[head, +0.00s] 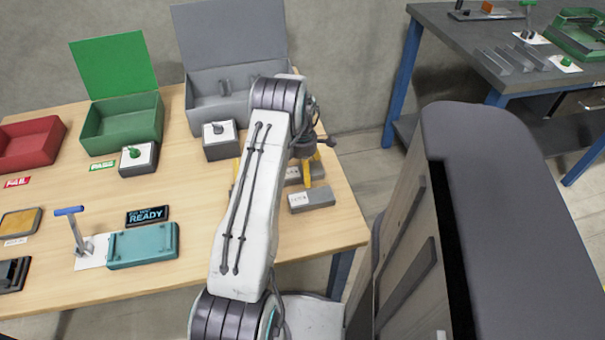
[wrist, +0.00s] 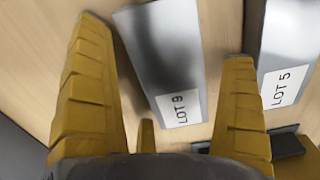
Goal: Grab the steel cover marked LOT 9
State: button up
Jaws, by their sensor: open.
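The steel cover marked LOT 9 (wrist: 165,65) is a grey flat bar with a white label in the wrist view. It lies on the wooden table, between the two yellow fingers of my gripper (wrist: 164,42) as seen from above. The fingers are open, with bare table showing on both sides of the cover. In the head view my arm hides most of my gripper, and a yellow finger shows beside two grey covers; their labels are too small to read there.
A second steel cover marked LOT 5 (wrist: 286,60) lies right of the right finger. On the table (head: 190,275) stand a grey open box (head: 205,115), a green box (head: 120,125), a red box (head: 30,145) and a teal block (head: 143,246). A dark cabinet (head: 500,190) stands at the right.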

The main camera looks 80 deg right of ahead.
jog(key=c, duration=1.2)
jog(key=shift+c, duration=0.2)
jog(key=shift+r, duration=0.15)
